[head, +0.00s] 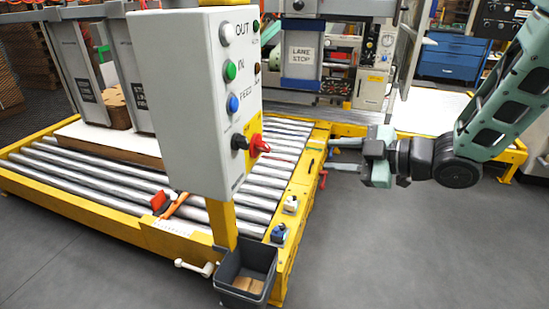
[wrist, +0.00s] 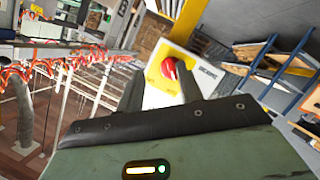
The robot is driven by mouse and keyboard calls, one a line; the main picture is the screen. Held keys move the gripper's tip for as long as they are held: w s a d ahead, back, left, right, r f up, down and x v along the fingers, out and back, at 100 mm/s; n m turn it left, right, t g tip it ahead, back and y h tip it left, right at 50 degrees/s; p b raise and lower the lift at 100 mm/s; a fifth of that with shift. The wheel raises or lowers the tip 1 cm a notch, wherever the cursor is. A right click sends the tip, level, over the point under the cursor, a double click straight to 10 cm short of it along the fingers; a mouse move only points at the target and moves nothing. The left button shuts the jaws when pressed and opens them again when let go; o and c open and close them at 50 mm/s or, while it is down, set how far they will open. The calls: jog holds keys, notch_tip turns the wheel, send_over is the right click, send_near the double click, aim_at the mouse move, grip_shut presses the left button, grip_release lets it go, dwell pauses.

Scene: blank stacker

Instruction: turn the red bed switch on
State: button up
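A red rotary knob (head: 258,145) sits on a yellow plate on the right side of the grey-white control box (head: 180,100). In the wrist view, a red knob (wrist: 169,68) on a yellow plate shows beyond and between the fingertips, partly hidden by them. I take this as the bed switch; its lettering is too small to read in the head view. My gripper (head: 332,155) is to the right of the box, pointing left, with clear space between. Its two fingers (wrist: 160,72) are apart with nothing between them.
A roller conveyor (head: 60,172) with a yellow frame runs below and behind the box. A black knob (head: 239,142), push buttons and a yellow post stand close by. Small switches (head: 290,205) line the near rail. A grey bin (head: 245,275) hangs below. The floor at right is clear.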

jog(key=s+d+n+g+y+b, duration=0.1)
jog(key=s+d+n+g+y, duration=0.1)
jog(key=d+n+y, duration=0.15)
jog(key=y, duration=0.1)
send_near(267, 147)
jog(key=x, duration=0.8)
jog(key=shift+w+a+p, duration=0.15)
jog(key=shift+a+p, duration=0.1)
jog(key=shift+p, duration=0.15)
grip_shut()
